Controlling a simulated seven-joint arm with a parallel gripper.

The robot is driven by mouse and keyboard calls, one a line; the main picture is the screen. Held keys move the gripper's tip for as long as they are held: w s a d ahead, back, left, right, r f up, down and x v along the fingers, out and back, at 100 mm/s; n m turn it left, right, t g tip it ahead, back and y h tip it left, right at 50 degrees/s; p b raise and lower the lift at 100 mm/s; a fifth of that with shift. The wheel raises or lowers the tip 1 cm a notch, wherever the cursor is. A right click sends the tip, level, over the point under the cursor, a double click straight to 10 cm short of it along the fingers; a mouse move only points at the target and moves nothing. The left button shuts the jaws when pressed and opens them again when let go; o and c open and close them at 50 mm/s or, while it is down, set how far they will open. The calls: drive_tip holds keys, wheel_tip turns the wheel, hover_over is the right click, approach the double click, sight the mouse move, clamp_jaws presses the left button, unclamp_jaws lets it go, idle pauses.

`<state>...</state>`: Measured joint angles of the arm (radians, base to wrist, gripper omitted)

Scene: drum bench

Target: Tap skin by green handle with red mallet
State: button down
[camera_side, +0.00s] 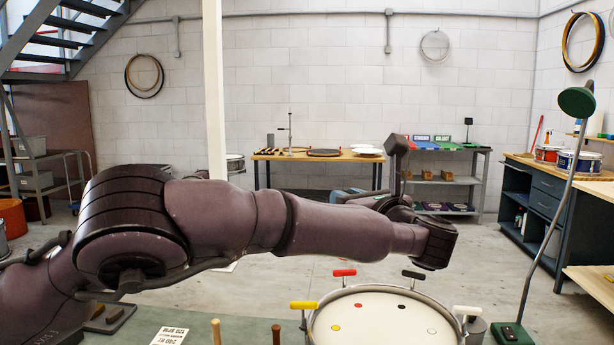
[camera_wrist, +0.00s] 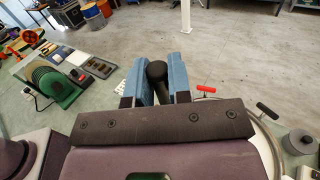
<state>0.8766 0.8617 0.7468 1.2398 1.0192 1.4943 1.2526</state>
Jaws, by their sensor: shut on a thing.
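The drum (camera_side: 349,308) stands at the lower right of the side view, its pale skin carrying small coloured dots. Yellow (camera_side: 303,305), red (camera_side: 344,273), black (camera_side: 413,275) and white (camera_side: 466,310) handles show around its rim. No green handle can be made out; the drum's near side is cut off. My gripper (camera_wrist: 157,88) shows in the wrist view with blue fingers shut on a dark round-ended rod (camera_wrist: 156,74). I cannot tell whether this rod belongs to the red mallet; no red head shows on it. The drum rim lies right of my fingers, with the red handle (camera_wrist: 207,89) near them.
Two wooden pegs or handles (camera_side: 216,331) stand left of the drum, beside a printed card (camera_side: 169,336). A green lamp (camera_side: 577,102) on a thin pole stands at right. A green ribbed device (camera_wrist: 55,88) and a dark tray (camera_wrist: 97,67) lie left of my fingers in the wrist view.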

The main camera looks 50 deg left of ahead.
drive_tip(key=shift+s+d+f+n+g, duration=0.35)
drive_tip(key=shift+d+f, duration=0.6)
drive_tip(key=shift+f, duration=1.75)
drive_tip(key=shift+d+f+n+g, duration=0.1)
drive_tip(key=shift+d+f+g, duration=0.6)
drive_tip(key=shift+f, duration=2.05)
drive_tip(key=shift+s+d+f+n+g, duration=0.25)
drive_tip(key=shift+d+f, duration=0.9)
drive_tip(key=shift+f, duration=1.55)
drive_tip(key=shift+r, duration=2.6)
